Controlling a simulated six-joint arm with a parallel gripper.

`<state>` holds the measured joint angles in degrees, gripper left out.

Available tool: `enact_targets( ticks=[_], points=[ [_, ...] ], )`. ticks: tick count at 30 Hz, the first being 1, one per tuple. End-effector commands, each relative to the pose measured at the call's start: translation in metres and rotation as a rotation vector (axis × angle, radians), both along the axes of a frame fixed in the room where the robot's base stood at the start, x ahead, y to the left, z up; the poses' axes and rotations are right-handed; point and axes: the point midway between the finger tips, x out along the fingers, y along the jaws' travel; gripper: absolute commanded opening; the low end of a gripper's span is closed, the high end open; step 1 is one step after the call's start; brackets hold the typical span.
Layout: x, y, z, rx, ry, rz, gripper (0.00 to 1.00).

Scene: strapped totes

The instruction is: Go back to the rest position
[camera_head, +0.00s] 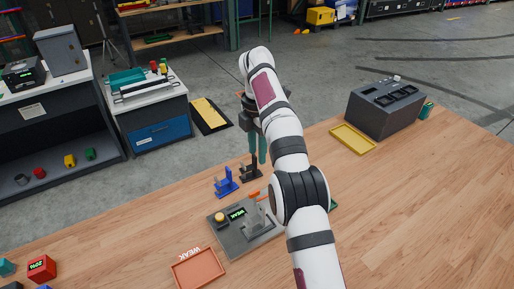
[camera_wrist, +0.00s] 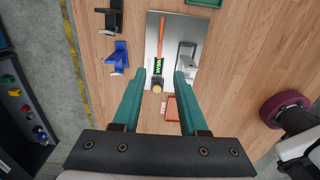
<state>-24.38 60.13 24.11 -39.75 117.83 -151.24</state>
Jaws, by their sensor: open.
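My gripper (camera_head: 258,150) has two teal fingers and hangs past the far edge area of the wooden table, above the black and blue stands in the head view. In the wrist view my gripper (camera_wrist: 160,74) is open with nothing between its fingers. Below it lies a grey plate device (camera_head: 231,234) with an orange lever, a yellow button and a lit green display reading WEAK. The device also shows in the wrist view (camera_wrist: 152,40). My arm hides part of the table and the device's right side.
A blue stand (camera_head: 226,184) and a black stand (camera_head: 251,170) are behind the device. An orange-red tray (camera_head: 198,268) marked WEAK lies in front. A yellow tray (camera_head: 352,139) and dark slotted box (camera_head: 385,110) stand right. A red block (camera_head: 41,268) sits left. The table's right side is clear.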

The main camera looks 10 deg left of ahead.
Motion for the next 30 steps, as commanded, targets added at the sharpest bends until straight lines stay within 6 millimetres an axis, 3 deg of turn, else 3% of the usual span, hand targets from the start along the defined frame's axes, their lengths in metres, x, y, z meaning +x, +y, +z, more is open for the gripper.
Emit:
enact_targets(
  ticks=[16, 20, 23, 26, 30],
  points=[
    [-0.001, 0.000, 0.007, 0.003, 0.001, -0.005, 0.42],
    [-0.009, -0.024, 0.032, 0.006, 0.007, -0.207, 0.42],
    [-0.041, -0.069, 0.069, 0.016, 0.025, -0.622, 0.42],
    [-0.101, -0.117, 0.092, 0.026, 0.053, -1.119, 0.42],
    [-0.210, -0.167, 0.086, 0.035, 0.108, -1.826, 0.42]
  ],
)
